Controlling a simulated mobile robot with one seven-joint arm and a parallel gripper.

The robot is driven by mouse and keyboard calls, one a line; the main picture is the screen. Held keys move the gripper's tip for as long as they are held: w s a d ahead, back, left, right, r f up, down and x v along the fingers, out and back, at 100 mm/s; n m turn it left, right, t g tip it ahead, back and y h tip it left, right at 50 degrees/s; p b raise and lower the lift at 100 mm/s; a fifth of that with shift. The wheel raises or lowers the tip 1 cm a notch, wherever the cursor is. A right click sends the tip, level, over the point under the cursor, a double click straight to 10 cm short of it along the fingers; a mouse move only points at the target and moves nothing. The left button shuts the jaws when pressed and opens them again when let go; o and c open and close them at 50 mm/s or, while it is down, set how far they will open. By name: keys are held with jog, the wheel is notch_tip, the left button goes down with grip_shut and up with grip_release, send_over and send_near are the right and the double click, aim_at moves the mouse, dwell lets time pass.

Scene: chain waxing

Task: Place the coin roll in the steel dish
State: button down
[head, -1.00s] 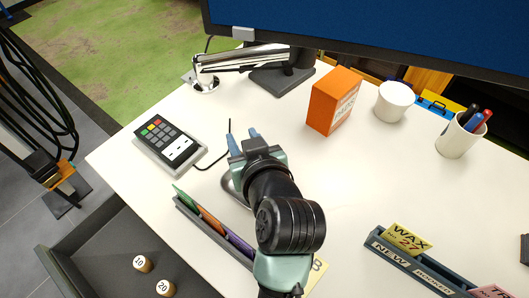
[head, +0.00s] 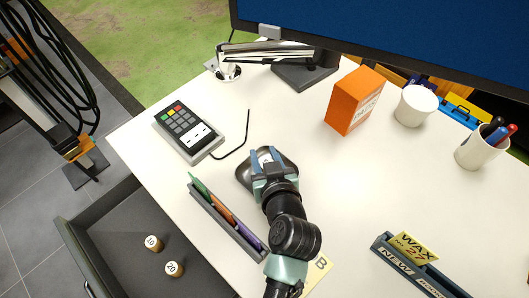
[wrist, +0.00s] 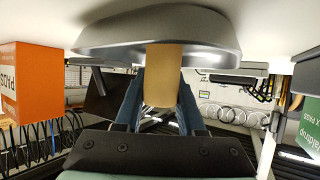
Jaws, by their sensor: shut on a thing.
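My gripper (head: 267,156) is shut on a coin roll, a tan cylinder (wrist: 163,75) between the fingers in the wrist view. A pale end of the roll (head: 266,158) shows between the fingertips in the head view. The steel dish (head: 246,177) is a dark grey oval on the white desk, right under my gripper, which hides part of it. In the upside-down wrist view the dish (wrist: 110,38) spans the top, and the roll's end overlaps its edge. I cannot tell whether the roll touches the dish.
Two more rolls, marked 10 (head: 153,243) and 20 (head: 174,268), stand in the open drawer (head: 115,240). A card terminal (head: 190,130) is left of the dish, a pen tray (head: 225,222) in front. An orange box (head: 352,102) stands behind right. The desk's right middle is clear.

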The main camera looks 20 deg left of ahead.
jog(key=shift+f, duration=0.15)
jog(key=c, duration=0.5)
grip_release()
jog(key=b+v, duration=0.2)
jog(key=v, duration=0.9)
jog(key=shift+b, duration=0.35)
jog(key=shift+s+d+r, duration=0.25)
jog(key=shift+s+r, duration=0.1)
jog(key=shift+r, duration=0.05)
